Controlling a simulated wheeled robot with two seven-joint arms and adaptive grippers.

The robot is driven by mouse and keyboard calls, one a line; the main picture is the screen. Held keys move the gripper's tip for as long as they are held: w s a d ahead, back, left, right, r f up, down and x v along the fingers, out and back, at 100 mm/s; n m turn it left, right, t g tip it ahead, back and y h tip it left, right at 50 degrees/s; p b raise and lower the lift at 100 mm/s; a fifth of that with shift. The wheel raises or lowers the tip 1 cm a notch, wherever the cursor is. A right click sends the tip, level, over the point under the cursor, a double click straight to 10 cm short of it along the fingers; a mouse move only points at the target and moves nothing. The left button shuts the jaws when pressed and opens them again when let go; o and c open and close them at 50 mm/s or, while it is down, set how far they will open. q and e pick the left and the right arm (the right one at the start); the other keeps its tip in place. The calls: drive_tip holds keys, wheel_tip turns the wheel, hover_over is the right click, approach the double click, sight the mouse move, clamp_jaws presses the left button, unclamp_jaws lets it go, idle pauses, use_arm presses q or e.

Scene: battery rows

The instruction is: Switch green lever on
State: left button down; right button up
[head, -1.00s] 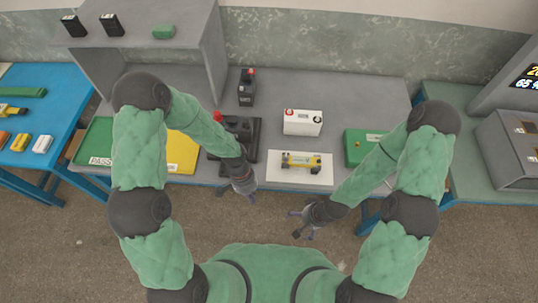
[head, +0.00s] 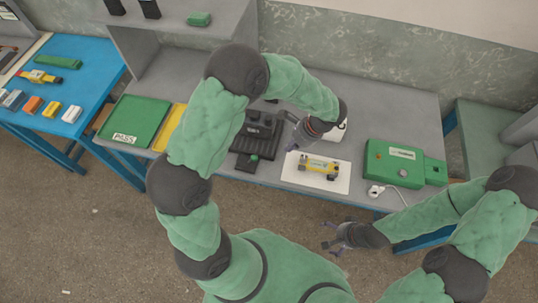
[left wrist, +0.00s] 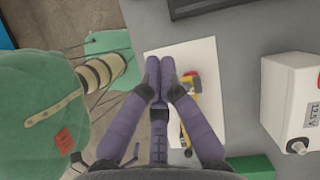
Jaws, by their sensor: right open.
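No part is clearly readable as the green lever. A small green piece (head: 253,157) shows at the front of the black device (head: 263,128). My left gripper (head: 289,131) hangs over the table between the black device and the white box, above the white sheet's far edge. In the left wrist view two of its purple fingers (left wrist: 160,62) lie close together; I cannot tell its opening. My right gripper (head: 329,236) is open and empty in front of the table.
The white box (left wrist: 287,100) stands close by. A white plug with cable (head: 377,191) lies near the green box. The green PASS tray (head: 135,120) and yellow tray (head: 170,124) are at left.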

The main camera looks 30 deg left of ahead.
sight(252, 160)
use_arm(q)
drive_tip(key=b+x, duration=0.2)
drive_tip(key=x, duration=0.8)
drive_tip(key=shift+f, duration=0.1)
drive_tip(key=a, duration=0.1)
drive_tip(key=s+a, duration=0.1)
drive_tip(key=shift+s+a+r, duration=0.2)
drive_tip(key=shift+a+r, duration=0.15)
drive_tip(key=shift+s+a+r, duration=0.1)
drive_tip(key=shift+s+a, duration=0.05)
drive_tip(key=shift+a, duration=0.25)
drive_tip(key=shift+a+r+h+p, duration=0.2)
drive_tip(key=shift+r+h+p, duration=0.1)
drive_tip(key=shift+p, duration=0.2)
drive_tip(key=shift+s+a+r+h+p, duration=0.1)
drive_tip(key=shift+a+r+h+p, duration=0.15)
drive_tip(key=shift+h+p, duration=0.3)
